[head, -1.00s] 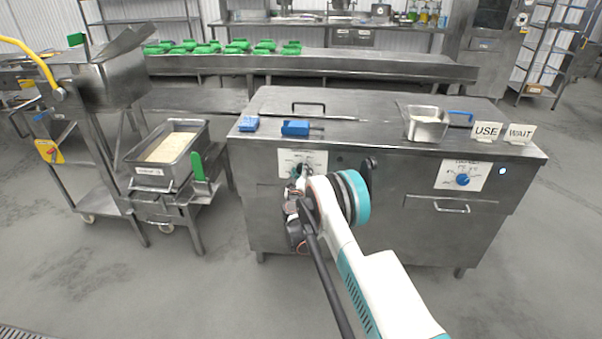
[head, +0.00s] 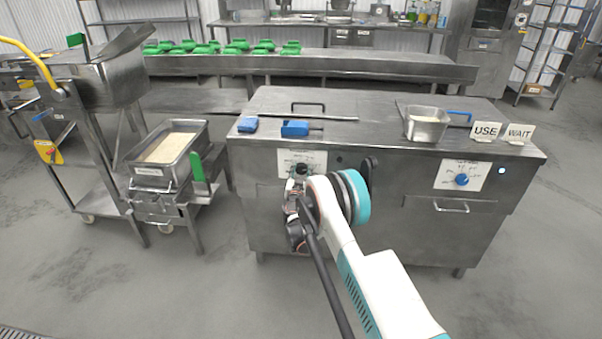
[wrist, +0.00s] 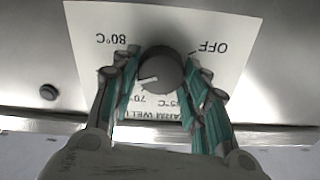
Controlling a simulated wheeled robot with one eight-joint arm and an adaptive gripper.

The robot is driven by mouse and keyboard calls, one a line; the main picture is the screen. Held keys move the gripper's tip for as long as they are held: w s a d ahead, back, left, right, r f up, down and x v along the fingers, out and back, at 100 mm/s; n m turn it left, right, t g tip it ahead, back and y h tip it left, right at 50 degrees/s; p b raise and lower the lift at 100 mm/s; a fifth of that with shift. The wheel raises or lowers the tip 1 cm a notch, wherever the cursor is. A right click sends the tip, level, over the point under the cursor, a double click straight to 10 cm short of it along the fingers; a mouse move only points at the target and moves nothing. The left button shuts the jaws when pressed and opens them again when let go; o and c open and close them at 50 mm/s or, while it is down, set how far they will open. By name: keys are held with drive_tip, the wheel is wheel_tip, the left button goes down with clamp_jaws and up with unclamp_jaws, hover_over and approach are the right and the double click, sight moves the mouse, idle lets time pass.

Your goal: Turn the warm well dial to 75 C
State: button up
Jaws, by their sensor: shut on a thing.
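The warm well dial (wrist: 160,70) is a dark round knob on a white label plate (wrist: 215,22), upside down in the wrist view. My gripper (wrist: 166,66) is shut on the dial, with one teal-padded finger on each side. The dial's white mark points left and slightly down, between the 70 and 80°C labels, towards the left finger. No 75 label is readable there. OFF is at upper right and 65°C at lower right. In the head view, my gripper (head: 298,178) is at the left plate (head: 314,159) on the cabinet front.
A second plate with a blue dial (head: 462,180) is on the cabinet's right. A rice pan (head: 148,171) stands on a cart at left.

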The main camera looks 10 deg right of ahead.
drive_tip(key=shift+m, duration=0.6)
drive_tip(key=o, duration=1)
drive_tip(key=shift+f, duration=0.1)
drive_tip(key=shift+o, duration=0.2)
drive_tip(key=v, duration=1.2)
